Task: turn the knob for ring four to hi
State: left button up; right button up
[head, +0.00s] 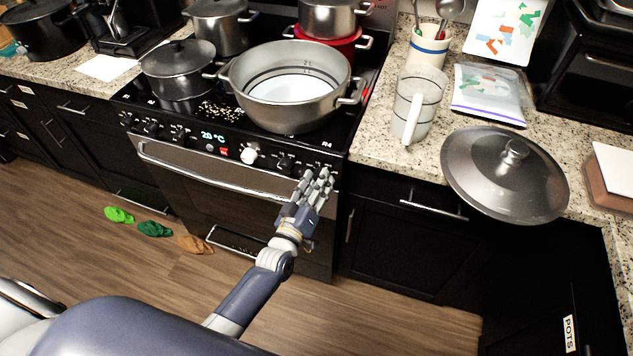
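The black stove (235,128) has a row of knobs along its front panel. A label reading R4 (326,143) is at the right end, above where my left gripper (318,178) is. The gripper's grey fingers point up at the panel's right end and cover the knob spot there. I cannot tell whether they touch or enclose a knob, or how far apart they are. A black knob (285,162) shows just left of the fingers, and a white knob (250,155) further left. The R4 knob's setting is hidden. My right gripper is not in view.
A large open pot (290,105) sits at the stove's front right, its handle above the panel. A lidded pot (178,70) stands left. The oven handle (205,170) runs below the knobs. A large lid (503,175) overhangs the right counter's edge. Slippers (155,229) lie on the floor.

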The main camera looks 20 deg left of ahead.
pick_arm(q)
jog(key=shift+o, duration=1.1)
jog(key=s, duration=1.2)
jog(key=shift+a+f, duration=0.3)
jog(key=shift+a, duration=0.15)
jog(key=s+f+m+g, duration=0.2)
jog(key=s+f+g, duration=0.4)
jog(key=f, duration=0.9)
jog(key=s+f+m+g, duration=0.3)
jog(key=s+f, duration=0.5)
jog(key=f, duration=0.7)
jog(key=s+a+f+m+g, duration=0.1)
jog(key=s+f+g, duration=0.3)
jog(key=s, duration=0.8)
jog(key=s+a+f+m+g+y, duration=0.1)
jog(key=s+a+f+g, duration=0.3)
jog(key=s+f, duration=0.5)
jog(key=s+m, duration=0.1)
jog(key=s, duration=0.2)
jog(key=shift+s+f+g+y, duration=0.3)
jog(key=shift+s, duration=0.1)
